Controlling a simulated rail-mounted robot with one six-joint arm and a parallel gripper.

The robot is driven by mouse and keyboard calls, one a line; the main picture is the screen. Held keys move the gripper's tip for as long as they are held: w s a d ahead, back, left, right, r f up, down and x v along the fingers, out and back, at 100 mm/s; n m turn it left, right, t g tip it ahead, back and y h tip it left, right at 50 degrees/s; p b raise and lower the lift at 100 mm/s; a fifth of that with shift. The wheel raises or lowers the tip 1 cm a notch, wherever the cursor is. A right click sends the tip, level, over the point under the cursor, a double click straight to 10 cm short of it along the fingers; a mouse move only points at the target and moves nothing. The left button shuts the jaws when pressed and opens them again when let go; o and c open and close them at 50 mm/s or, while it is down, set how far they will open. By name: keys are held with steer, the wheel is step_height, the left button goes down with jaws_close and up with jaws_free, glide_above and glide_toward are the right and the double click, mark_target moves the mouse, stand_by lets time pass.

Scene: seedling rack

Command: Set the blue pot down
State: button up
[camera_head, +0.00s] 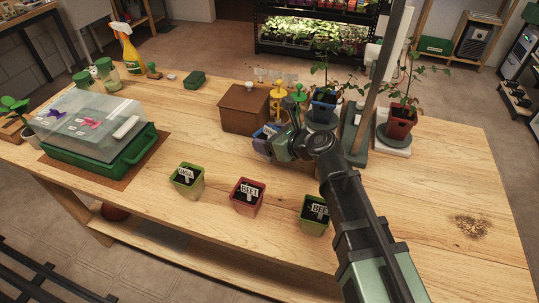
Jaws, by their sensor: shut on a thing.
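The blue pot (261,135) is behind the gripper, to the right of the brown wooden box. It is partly hidden by my gripper (271,144), which is shut on it. Dark soil shows in its top. I cannot tell whether its base touches the table (120,232). My arm reaches in from the lower right.
A green pot (187,187), a red pot (246,205) and another green pot (313,222) stand in front with labels. The brown box (243,112) is close by. Potted plants stand at the right back. A covered green tray (90,165) is at left. The table's right side is mostly clear.

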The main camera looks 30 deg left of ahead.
step_height(320, 180, down, 4)
steer(key=shift+r+b, duration=0.1)
steer(key=shift+b, duration=1.15)
steer(key=shift+r+p, duration=0.25)
steer(key=shift+p, duration=0.05)
steer(key=shift+f, duration=0.25)
steer(key=o, duration=1)
steer(key=shift+r, duration=0.1)
steer(key=shift+r, duration=0.35)
steer(key=p+v, duration=0.4)
steer(key=v, duration=0.7)
steer(key=shift+s+d+p, duration=0.1)
steer(key=shift+d+p, duration=0.2)
steer(key=shift+d, duration=0.1)
